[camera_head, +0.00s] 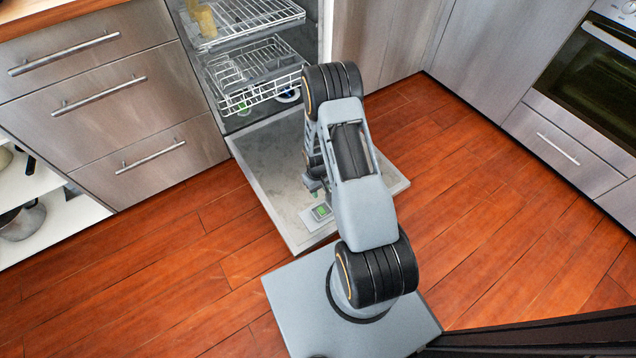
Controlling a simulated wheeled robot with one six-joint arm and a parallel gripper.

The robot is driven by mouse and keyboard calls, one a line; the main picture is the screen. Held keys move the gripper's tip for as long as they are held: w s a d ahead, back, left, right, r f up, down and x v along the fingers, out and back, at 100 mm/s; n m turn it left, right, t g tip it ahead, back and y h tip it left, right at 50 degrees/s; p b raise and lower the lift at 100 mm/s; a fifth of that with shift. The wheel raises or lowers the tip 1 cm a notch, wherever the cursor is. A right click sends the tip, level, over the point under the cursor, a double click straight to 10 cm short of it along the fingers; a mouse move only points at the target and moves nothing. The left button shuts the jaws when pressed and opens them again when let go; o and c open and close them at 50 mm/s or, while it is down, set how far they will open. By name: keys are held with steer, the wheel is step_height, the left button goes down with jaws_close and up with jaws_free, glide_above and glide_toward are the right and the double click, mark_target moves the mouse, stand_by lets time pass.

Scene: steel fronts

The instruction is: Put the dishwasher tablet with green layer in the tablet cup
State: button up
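The tablet cup (313,216) is a small pale recess on the inner face of the open dishwasher door. A small block with green and white on it, seemingly the tablet with green layer (321,211), shows at the cup. I cannot tell whether it lies fully inside or is held just above. My gripper (318,194) points down over the door, close above the cup. My own arm hides most of it, so its fingers and their opening cannot be made out.
The dishwasher door (265,165) lies folded down flat. Wire racks (255,75) with a few dishes stand inside the dishwasher behind it. Steel drawers (110,110) are at left, an oven (595,75) at right. The wooden floor (500,220) beside the door is clear.

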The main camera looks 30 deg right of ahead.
step_height(320, 180, up, 14)
steer(key=w+a+f+t, duration=0.1)
steer(key=w+a, duration=0.1)
steer(key=s+a+r+t, duration=0.1)
steer(key=s+a+r, duration=0.1)
steer(key=s+r, duration=0.2)
steer(key=s+a+r+t, duration=0.1)
steer(key=s+r, duration=0.4)
steer(key=r, duration=0.6)
steer(key=s+a+r+m+t, duration=0.1)
steer(key=s+a+r, duration=0.2)
steer(key=s+r, duration=0.2)
steer(key=v, duration=0.3)
steer(key=shift+w, duration=0.4)
steer(key=shift+o, duration=0.3)
steer(key=shift+s+r, duration=0.1)
